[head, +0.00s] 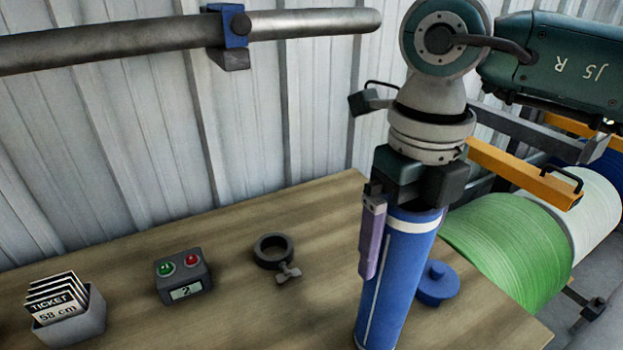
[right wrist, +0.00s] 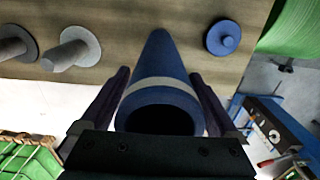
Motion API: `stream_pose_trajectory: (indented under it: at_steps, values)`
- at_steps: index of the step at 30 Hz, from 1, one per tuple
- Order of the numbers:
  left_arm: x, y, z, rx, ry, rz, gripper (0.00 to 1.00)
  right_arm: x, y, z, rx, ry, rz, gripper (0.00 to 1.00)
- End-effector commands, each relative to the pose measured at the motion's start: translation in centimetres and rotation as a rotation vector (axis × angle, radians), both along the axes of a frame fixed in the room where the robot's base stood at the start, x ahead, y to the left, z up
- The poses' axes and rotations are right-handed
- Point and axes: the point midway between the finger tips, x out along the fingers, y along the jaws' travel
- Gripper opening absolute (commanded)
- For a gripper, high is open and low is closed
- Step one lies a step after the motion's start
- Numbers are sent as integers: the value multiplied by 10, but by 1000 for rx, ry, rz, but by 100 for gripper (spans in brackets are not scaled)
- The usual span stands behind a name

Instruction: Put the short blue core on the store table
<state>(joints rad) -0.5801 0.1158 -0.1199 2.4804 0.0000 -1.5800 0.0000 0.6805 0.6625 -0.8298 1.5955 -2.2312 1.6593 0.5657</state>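The blue core (head: 402,265) is a tube with a white band near its top, upright at the right part of the wooden table (head: 225,240). My right gripper (head: 405,215) comes down from above, its fingers on both sides of the core's upper part. In the right wrist view the core (right wrist: 160,85) lies between the two dark fingers, its open end facing me. The fingers appear closed against it. Its lower end reaches the head picture's bottom edge, so I cannot tell whether it touches the table. My left gripper is not in view.
A blue flanged peg (head: 437,284) stands just right of the core. Grey flanged pegs (right wrist: 75,50) show in the right wrist view. A clamp ring (head: 273,252), button box (head: 183,275) and ticket holder (head: 66,312) stand left.

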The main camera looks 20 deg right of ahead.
Motion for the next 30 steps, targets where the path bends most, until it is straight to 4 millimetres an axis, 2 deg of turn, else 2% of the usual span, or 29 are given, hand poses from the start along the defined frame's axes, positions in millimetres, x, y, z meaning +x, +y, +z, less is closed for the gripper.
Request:
stream_pose_trajectory:
  at_steps: [7,11,14,24,30]
  values:
    - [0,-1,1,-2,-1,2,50,0,0,1,0,0,0,100]
    - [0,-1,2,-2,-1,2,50,1,0,9,0,-2,0,100]
    - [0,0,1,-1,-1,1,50,1,0,25,0,-5,1,100]
    - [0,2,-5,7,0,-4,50,1,0,99,0,-5,1,100]
    - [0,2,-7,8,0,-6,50,1,0,121,0,-2,0,100]
